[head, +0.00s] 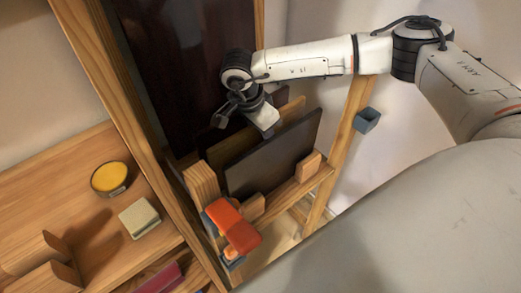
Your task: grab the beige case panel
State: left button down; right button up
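Several upright panels stand in a slotted wooden rack. A black panel (275,160) is at the front. Behind it is a tan-brown panel (240,151), mostly hidden, and it is the closest match to a beige case panel. A darker panel edge shows behind that. My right gripper (246,116) comes in from the right and is over the upper left part of the panels. Its fingertips are small and partly hidden, so I cannot tell whether it touches a panel or how far apart the fingers are. My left gripper is not in view.
A wooden post (122,123) rises left of the rack. An orange-red clamp-like piece (235,228) sits at the rack's front. The wooden bench (95,235) holds a yellow-topped round tin (109,178) and a pale block (139,218). A blue-grey holder (367,119) is at right.

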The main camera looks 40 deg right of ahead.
grip_shut()
jog(key=shift+r, duration=0.1)
dwell(1.2)
